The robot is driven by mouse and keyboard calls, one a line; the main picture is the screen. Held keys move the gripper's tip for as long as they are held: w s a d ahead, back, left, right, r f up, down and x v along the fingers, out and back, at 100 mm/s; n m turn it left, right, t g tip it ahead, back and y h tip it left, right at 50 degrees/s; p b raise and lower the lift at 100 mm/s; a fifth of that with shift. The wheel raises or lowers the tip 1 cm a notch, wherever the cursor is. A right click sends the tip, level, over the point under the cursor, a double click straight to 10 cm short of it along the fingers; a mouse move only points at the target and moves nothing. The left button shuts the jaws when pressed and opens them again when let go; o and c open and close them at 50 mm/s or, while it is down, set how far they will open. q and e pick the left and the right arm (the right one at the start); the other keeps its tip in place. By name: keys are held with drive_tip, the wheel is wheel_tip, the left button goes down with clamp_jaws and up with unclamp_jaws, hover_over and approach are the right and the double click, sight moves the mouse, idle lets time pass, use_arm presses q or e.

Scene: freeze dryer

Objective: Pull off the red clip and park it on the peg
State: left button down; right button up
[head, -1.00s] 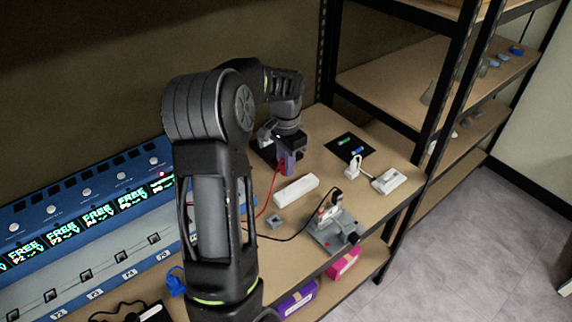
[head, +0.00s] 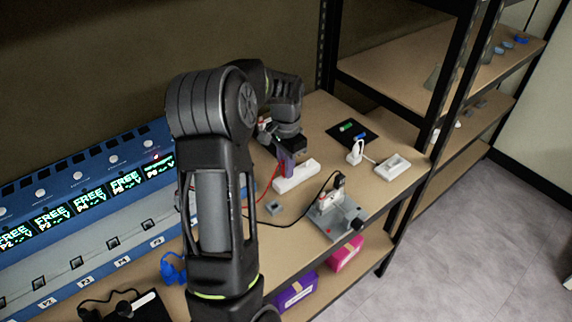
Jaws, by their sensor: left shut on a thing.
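My left gripper (head: 287,168) points down over the back of the bench, by a long white block (head: 297,175). It is shut, with a red lead (head: 270,188) running up to its tips. The red clip itself is mostly hidden at the fingers. A purple part shows at the fingertips; I cannot tell whether it belongs to the gripper. A grey fixture (head: 351,224) stands to the right, with a black lead reaching its upright. A small grey block (head: 273,207) lies in front of the white block. I cannot make out the peg for certain. My right gripper is not in view.
A blue panel with lit displays (head: 88,198) stands at the left. A black mat (head: 367,142) with small green and blue items, a white plug (head: 355,152) and a white tray (head: 404,173) are at the back right. Shelf posts (head: 439,100) rise behind them.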

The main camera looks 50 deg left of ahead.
use_arm(q)
drive_tip(key=shift+r+p, duration=0.5)
drive_tip(key=shift+p, duration=0.1)
idle(1.6)
drive_tip(key=shift+f+b, duration=0.65)
drive_tip(key=shift+f, duration=0.55)
idle(0.3)
drive_tip(key=c, duration=1.3)
unclamp_jaws()
drive_tip(key=shift+r, duration=0.15)
